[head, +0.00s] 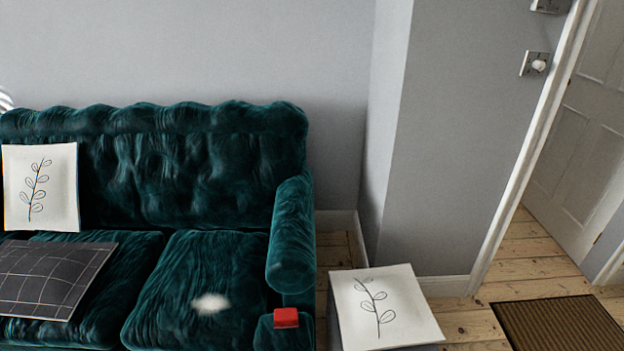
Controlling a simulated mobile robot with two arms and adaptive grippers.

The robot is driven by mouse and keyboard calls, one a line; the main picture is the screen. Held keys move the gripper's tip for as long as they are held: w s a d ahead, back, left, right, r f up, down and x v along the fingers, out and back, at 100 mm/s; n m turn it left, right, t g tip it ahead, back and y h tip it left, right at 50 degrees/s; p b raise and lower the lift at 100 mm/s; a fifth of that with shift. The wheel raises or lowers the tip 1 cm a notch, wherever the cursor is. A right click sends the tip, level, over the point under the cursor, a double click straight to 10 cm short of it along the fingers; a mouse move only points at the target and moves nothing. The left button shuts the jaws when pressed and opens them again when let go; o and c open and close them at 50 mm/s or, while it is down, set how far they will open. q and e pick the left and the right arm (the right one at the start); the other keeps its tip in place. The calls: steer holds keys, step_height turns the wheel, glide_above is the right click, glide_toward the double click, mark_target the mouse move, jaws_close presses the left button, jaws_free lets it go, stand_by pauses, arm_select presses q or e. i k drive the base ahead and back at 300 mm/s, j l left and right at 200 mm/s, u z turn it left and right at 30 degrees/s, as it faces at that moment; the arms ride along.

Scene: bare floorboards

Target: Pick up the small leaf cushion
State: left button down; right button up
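A white leaf cushion (40,188) with a dark leaf sprig leans upright against the sofa back at the far left. A second white leaf cushion (385,308) with a similar sprig lies flat on a low grey block (336,322) to the right of the sofa. I cannot tell for sure which of the two is the smaller. Neither gripper shows in the head view.
The green velvet sofa (205,270) fills the left side. A dark checked cushion (52,278) and a blurred white patch (210,303) are on its seat. A red block (286,318) is at its front right. A brown doormat (560,328) lies by the white door (585,140).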

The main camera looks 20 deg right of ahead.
mark_target(378, 309)
steer(key=l+z, duration=0.2)
steer(key=z, duration=0.95)
steer(key=i+j, duration=0.05)
